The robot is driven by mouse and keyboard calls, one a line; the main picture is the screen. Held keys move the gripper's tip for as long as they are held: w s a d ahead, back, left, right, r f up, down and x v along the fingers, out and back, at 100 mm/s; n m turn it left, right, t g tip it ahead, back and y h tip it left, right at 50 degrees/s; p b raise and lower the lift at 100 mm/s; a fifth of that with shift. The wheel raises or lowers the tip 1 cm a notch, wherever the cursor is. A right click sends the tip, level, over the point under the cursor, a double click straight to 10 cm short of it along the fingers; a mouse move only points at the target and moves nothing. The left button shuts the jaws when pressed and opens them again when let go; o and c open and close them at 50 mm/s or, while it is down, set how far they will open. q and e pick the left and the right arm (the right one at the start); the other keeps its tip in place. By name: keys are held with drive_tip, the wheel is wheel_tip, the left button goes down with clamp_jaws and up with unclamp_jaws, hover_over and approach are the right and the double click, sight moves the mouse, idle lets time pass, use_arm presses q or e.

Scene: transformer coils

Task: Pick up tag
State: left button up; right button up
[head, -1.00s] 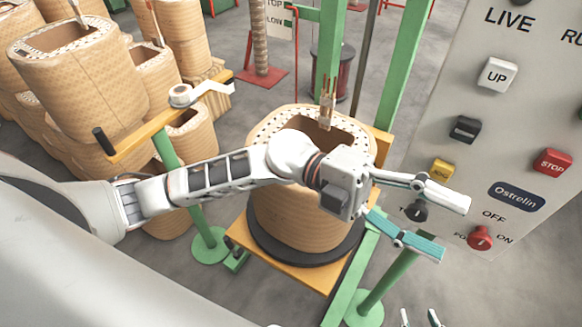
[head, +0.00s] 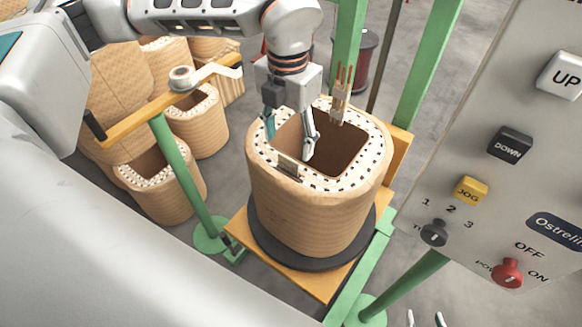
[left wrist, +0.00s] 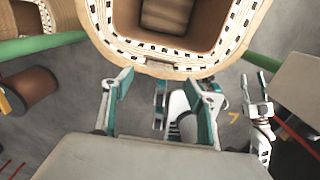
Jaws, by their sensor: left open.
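A small flat beige plate, which looks like the tag (head: 289,165), lies at the near rim of the large tan coil (head: 315,215). My left gripper (head: 289,138) points down over the coil's left part, just behind the tag. Its fingers are apart with nothing between them. I cannot tell whether a finger touches the coil. Only the fingertips of my right gripper (head: 425,318) show at the bottom edge, apart and empty.
The coil stands on a black disc over a yellow platform (head: 290,277). Green posts (head: 428,65) rise behind it. A grey control panel (head: 520,130) fills the right. More coils (head: 160,185) and a yellow bar (head: 150,115) on a green stand are at left.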

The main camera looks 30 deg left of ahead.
sight(288, 159)
use_arm(q)
wheel_tip(288, 159, down, 8)
drive_tip(key=shift+r, duration=0.25)
drive_tip(key=c, duration=0.9)
